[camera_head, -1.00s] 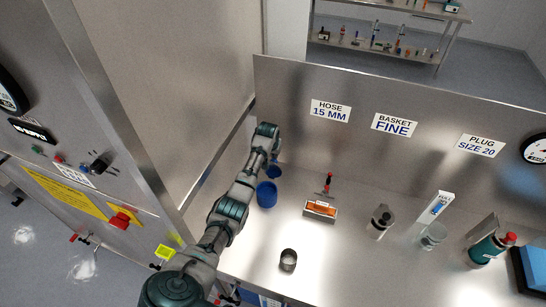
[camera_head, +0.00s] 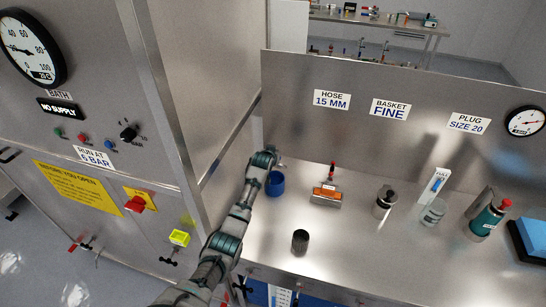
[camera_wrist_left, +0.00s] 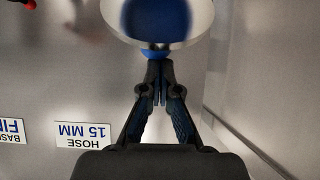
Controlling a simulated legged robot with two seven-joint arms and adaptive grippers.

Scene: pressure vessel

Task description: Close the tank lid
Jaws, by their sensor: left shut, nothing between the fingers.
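A small blue round vessel (camera_head: 275,184) stands on the steel bench, near the left wall. My left gripper (camera_head: 268,156) is above and behind it, at the far end of my arm; its fingers are hard to make out there. In the left wrist view the fingers (camera_wrist_left: 160,82) are shut and empty. Their tips are at or just below a small blue tab (camera_wrist_left: 155,53) on the edge of a round blue thing with a pale rim (camera_wrist_left: 157,18), cut by the top edge. I cannot tell whether they touch. I cannot clearly see a separate lid in the head view.
An orange-topped block (camera_head: 326,195), a dark cylinder (camera_head: 300,242), a dark-topped jar (camera_head: 384,202), a glass beaker (camera_head: 433,211) and a green bottle (camera_head: 488,217) stand to the right. A control panel (camera_head: 90,120) and steel wall (camera_head: 200,80) bound the left side.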

